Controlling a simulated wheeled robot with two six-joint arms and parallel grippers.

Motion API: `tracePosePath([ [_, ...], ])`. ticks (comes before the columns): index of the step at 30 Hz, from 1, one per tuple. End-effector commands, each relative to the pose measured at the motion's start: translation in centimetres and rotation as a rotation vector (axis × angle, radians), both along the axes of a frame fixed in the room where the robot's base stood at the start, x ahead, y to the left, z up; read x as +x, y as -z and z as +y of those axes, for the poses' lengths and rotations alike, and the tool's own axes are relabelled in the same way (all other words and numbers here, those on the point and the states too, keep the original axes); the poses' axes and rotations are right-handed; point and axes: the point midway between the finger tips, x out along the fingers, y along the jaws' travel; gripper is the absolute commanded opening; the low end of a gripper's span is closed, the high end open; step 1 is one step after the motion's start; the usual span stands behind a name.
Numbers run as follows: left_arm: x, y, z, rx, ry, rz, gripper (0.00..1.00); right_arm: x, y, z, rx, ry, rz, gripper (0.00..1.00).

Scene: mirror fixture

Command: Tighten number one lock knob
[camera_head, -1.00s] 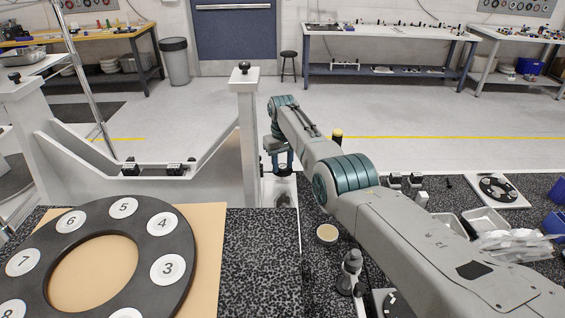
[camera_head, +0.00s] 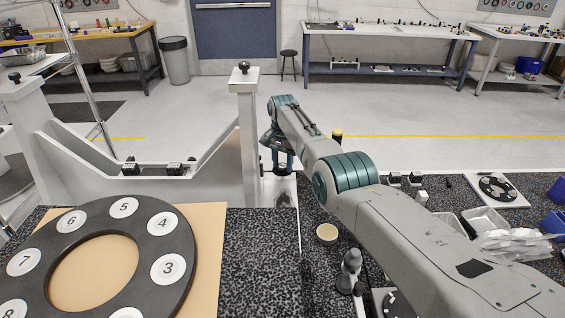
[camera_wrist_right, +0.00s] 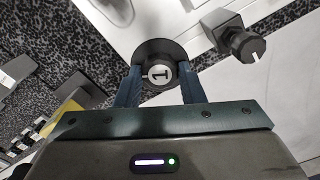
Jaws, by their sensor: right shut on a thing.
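The number one lock knob (camera_wrist_right: 160,72) is round and black with a white disc marked 1. In the right wrist view it sits between the two blue fingers of my right gripper (camera_wrist_right: 159,88), which is shut on it. In the head view my right gripper (camera_head: 282,166) is beside the foot of the white post (camera_head: 246,140), and its wrist hides most of the knob there. My left gripper is not in view.
Another black knob (camera_wrist_right: 247,45) with a white line is close to the right finger. A black numbered ring (camera_head: 175,225) lies on a tan board (camera_head: 212,215) at the left. A small round cup (camera_head: 327,234) and a dark fitting (camera_head: 350,265) stand near my right arm.

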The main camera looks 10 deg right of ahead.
Motion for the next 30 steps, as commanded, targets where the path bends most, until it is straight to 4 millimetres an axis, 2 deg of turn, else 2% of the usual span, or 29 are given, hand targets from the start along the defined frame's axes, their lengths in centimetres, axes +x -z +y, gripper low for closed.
tracePosePath([
  [21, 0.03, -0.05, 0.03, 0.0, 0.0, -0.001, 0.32, 0.27, -0.49, -0.06, 0.001, 0.673, -0.01, 0.13],
  [30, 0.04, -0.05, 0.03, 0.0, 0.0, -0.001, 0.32, 0.29, -0.53, -0.06, 0.001, 0.895, -0.011, 0.13],
])
